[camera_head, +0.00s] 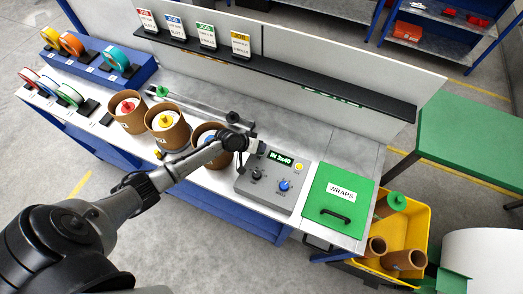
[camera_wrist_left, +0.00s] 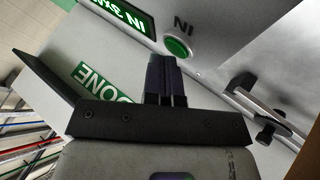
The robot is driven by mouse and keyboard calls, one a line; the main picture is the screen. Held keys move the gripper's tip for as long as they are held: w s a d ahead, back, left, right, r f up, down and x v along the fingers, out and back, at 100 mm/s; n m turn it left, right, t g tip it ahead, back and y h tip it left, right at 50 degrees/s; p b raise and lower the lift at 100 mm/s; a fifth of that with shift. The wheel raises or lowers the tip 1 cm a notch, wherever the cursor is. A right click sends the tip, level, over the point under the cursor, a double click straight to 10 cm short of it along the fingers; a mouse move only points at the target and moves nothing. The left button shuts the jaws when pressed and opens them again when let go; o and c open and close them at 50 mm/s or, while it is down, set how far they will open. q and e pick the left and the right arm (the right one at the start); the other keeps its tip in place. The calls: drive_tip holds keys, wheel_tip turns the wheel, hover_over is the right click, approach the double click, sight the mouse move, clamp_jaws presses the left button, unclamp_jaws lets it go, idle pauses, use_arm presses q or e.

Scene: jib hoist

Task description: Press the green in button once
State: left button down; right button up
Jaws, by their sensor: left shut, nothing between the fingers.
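The green IN button (camera_wrist_left: 178,46) shows in the left wrist view, round with a light rim, on a grey panel beside a green-lit display (camera_wrist_left: 130,14). In the head view the grey control box (camera_head: 255,192) carries the same display (camera_head: 281,157); the green button is not visible there, where my gripper covers part of the box. My left gripper (camera_head: 243,143) is over the far left part of the box. In the left wrist view its shut, empty fingers (camera_wrist_left: 162,60) point toward the button, their tips just short of it in the picture; contact cannot be told. My right gripper is not in view.
The box also has a blue knob (camera_head: 284,185), a black knob (camera_head: 257,173) and a yellow button (camera_head: 299,167). Brown tubs (camera_head: 168,130) stand to its left, a green WRAPS lid (camera_head: 338,200) to its right. A black shelf rail (camera_head: 300,78) with job cards runs behind.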

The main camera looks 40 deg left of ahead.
use_arm(q)
drive_tip(key=shift+r+p, duration=0.6)
drive_tip(key=shift+r, duration=0.15)
drive_tip(key=shift+r, duration=0.1)
wheel_tip(320, 180, up, 5)
drive_tip(key=p, duration=0.4)
drive_tip(key=shift+p, duration=0.35)
drive_tip(key=shift+s+f, duration=0.1)
drive_tip(key=shift+f, duration=0.1)
